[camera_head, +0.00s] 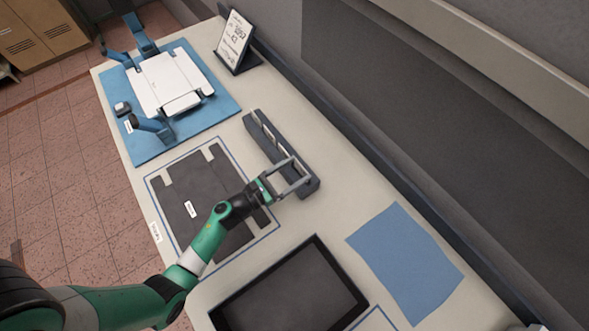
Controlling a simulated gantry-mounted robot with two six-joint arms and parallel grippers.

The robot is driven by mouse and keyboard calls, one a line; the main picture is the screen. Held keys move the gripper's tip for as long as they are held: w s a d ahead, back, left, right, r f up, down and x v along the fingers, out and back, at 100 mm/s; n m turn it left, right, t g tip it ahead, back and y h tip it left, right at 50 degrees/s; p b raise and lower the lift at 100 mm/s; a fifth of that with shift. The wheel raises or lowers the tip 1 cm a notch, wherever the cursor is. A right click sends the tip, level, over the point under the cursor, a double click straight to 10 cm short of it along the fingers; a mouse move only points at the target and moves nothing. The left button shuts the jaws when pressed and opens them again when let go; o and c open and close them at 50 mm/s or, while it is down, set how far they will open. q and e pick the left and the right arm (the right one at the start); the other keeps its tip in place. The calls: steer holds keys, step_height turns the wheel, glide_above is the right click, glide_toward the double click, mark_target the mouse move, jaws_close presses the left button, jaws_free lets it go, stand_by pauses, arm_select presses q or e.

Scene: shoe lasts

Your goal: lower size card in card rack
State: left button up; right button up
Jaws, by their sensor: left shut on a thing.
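The card rack (268,141) is a long dark grey block with pale slots along its top, lying slantwise on the pale bench. My left gripper (299,172) is at the near end of the rack. Its two light grey fingers are spread wide and hold something between them, which I take to be the size card. The card itself is too small and too hidden to make out clearly. I cannot tell how deep it sits in the rack or whether it touches it. My right gripper is not in view.
A dark grey mat (188,180) inside a blue outline lies under my left arm. A black tray (355,305) and a blue sheet (405,262) lie nearer. A blue mat (222,88) with white and blue items and a standing sign (234,42) are farther back.

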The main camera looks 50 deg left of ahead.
arm_select(q)
steer(key=shift+f+b, duration=0.8)
steer(key=shift+f, duration=0.15)
steer(key=o, duration=1.5)
steer(key=shift+o, duration=0.2)
steer(key=s+a+p, duration=0.1)
steer(key=s, duration=1)
steer(key=shift+s, duration=0.3)
steer(key=shift+a, duration=0.1)
